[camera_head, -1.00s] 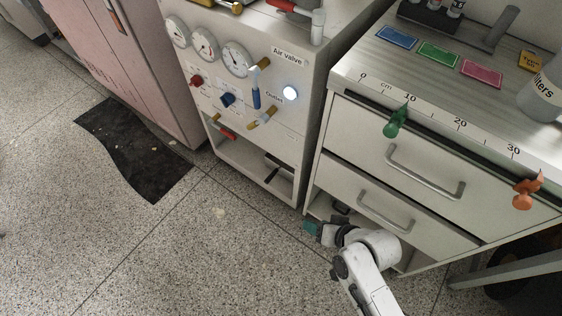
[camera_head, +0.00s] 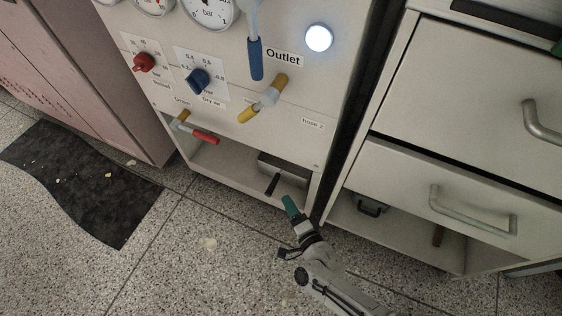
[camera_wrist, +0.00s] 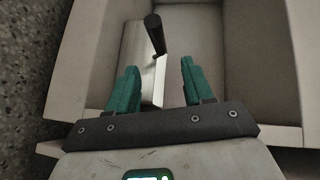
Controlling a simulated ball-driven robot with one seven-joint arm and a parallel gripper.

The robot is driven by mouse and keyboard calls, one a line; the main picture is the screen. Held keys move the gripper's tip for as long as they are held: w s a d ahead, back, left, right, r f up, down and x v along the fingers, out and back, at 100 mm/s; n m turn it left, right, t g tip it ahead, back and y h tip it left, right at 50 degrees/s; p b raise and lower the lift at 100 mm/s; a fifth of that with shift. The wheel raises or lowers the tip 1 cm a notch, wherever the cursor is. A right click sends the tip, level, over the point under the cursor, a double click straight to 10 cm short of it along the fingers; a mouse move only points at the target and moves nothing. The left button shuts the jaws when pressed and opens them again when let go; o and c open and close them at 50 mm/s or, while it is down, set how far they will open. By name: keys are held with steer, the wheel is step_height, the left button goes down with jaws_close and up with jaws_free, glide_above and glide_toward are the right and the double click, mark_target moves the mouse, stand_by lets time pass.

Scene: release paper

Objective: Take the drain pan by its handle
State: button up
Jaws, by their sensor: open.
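The drain pan (camera_head: 285,168) is a grey metal box with a black bar handle (camera_head: 272,184), in the open lower compartment of the gauge cabinet. In the wrist view the shiny metal pan (camera_wrist: 137,48) sits at the compartment's left side, and its black handle (camera_wrist: 154,33) points toward me. My gripper (camera_head: 289,205) has green fingers and is in front of the compartment. In the wrist view my gripper (camera_wrist: 158,69) is open and empty. The handle shows beyond the fingertips, lined up with the gap between them, apparently not touched.
The gauge cabinet (camera_head: 235,130) has several knobs and levers above the compartment. A red-handled valve (camera_head: 205,137) hangs at the compartment's left. A drawer cabinet (camera_head: 450,120) stands close on the right. A black mat (camera_head: 85,180) lies on the floor at left; the floor between is open.

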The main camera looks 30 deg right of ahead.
mark_target(273, 181)
steer(key=w+b, duration=0.1)
steer(key=w, duration=0.2)
steer(key=w+f+b, duration=0.1)
steer(key=w+b, duration=0.1)
steer(key=w, duration=0.2)
steer(key=w+f+b, duration=0.1)
steer(key=w+b, duration=0.1)
steer(key=w, duration=0.1)
steer(key=shift+w+f, duration=0.15)
steer(key=shift+w, duration=0.35)
jaws_close()
stand_by(0.9)
steer(key=shift+r, duration=0.25)
